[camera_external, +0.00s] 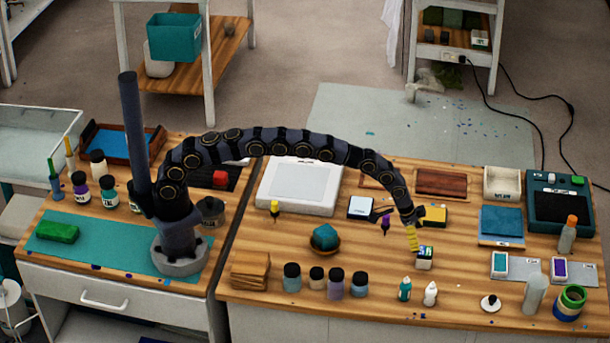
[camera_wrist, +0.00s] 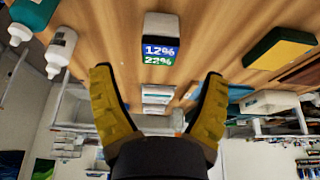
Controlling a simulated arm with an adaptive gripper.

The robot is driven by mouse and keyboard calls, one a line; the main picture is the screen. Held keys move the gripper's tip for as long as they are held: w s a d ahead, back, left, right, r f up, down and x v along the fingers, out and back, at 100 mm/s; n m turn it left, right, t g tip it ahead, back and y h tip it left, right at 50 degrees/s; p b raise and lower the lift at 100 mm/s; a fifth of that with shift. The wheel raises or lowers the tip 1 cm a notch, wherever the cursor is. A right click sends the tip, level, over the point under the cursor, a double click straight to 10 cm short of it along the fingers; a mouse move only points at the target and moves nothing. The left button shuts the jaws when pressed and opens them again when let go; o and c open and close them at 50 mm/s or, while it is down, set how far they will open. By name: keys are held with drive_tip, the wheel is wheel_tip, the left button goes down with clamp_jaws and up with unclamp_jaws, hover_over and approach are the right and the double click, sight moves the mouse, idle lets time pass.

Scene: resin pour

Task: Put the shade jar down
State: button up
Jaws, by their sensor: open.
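My gripper (camera_external: 412,240) is open, with its yellow fingers pointing down over the right-hand table. In the wrist view my gripper (camera_wrist: 158,76) has nothing between its fingers. A small white block with a display reading 12% and 22% (camera_wrist: 160,42) lies just beyond the fingertips; it also shows under the gripper in the outside view (camera_external: 424,258). No jar is in the gripper. Dark-lidded jars stand along the front of this table, among them a blue-grey jar (camera_external: 292,278) and a lilac jar (camera_external: 335,283). I cannot tell which jar is the shade jar.
Two dropper bottles, teal (camera_external: 405,290) and white (camera_external: 430,294), stand in front of the gripper. A yellow-and-dark sponge-like block (camera_external: 434,216) lies behind it. A bowl with a teal lump (camera_external: 326,238) is to the left. Bare wood lies between the bowl and gripper.

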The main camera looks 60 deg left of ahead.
drive_tip(key=s+a+r+n+g+y, duration=0.15)
drive_tip(key=s+a+r, duration=0.35)
drive_tip(key=a+r, duration=0.6)
drive_tip(key=s+a+r+n+y, duration=0.3)
drive_tip(key=a+r, duration=0.5)
drive_tip(key=a, duration=0.7)
drive_tip(key=s+a+r+n+g, duration=0.1)
drive_tip(key=s+a, duration=0.3)
drive_tip(key=s, duration=0.7)
drive_tip(key=s+a+r+n+g+h, duration=0.1)
drive_tip(key=s+a, duration=0.3)
drive_tip(key=s, duration=0.7)
drive_tip(key=s+a+r+n+g, duration=0.1)
drive_tip(key=s+a, duration=0.3)
drive_tip(key=s, duration=0.7)
drive_tip(key=shift+r+n, duration=0.2)
drive_tip(key=shift+n, duration=0.55)
drive_tip(key=shift+a, duration=0.1)
